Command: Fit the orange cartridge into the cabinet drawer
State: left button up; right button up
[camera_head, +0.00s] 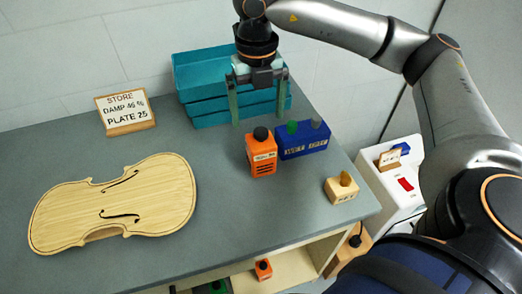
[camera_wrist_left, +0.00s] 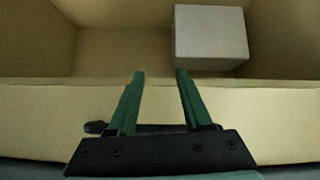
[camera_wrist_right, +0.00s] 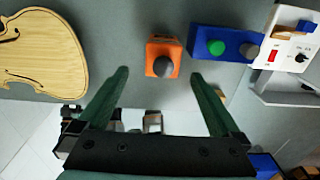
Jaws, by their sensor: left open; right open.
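The orange cartridge (camera_head: 263,160) stands upright on the grey bench, dark cap on top and a pale label on its front. My right gripper (camera_head: 258,103) is open and empty, fingers pointing down, above and behind the cartridge. In the right wrist view the cartridge (camera_wrist_right: 157,48) shows beyond the gap between the open fingers (camera_wrist_right: 160,74). In the left wrist view my left gripper (camera_wrist_left: 160,73) is open at the front wall of a wooden drawer (camera_wrist_left: 50,110). A dark bar lies between its fingers; whether they touch it is unclear. The left gripper is hidden in the head view.
A blue block (camera_head: 302,143) with green and grey caps stands right beside the cartridge. Teal trays (camera_head: 195,75) are behind. A violin plate (camera_head: 115,205), sign (camera_head: 126,112) and small wooden holder (camera_head: 341,188) are on the bench. A pale block (camera_wrist_left: 210,38) sits in the drawer.

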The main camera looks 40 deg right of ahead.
aim_at(261, 131)
notch_tip(261, 131, down, 3)
jog(key=shift+f, duration=0.2)
jog(key=shift+s+d+f, duration=0.1)
jog(key=shift+s+f, duration=0.05)
jog(key=shift+f, duration=1.2)
jog(key=shift+s+d+f, duration=0.1)
jog(key=shift+s+f, duration=0.05)
jog(key=shift+f, duration=1.2)
jog(key=shift+c, duration=0.4)
jog(key=c, duration=1.5)
jog(key=shift+r, duration=0.1)
grip_shut()
jog(key=shift+r, duration=0.1)
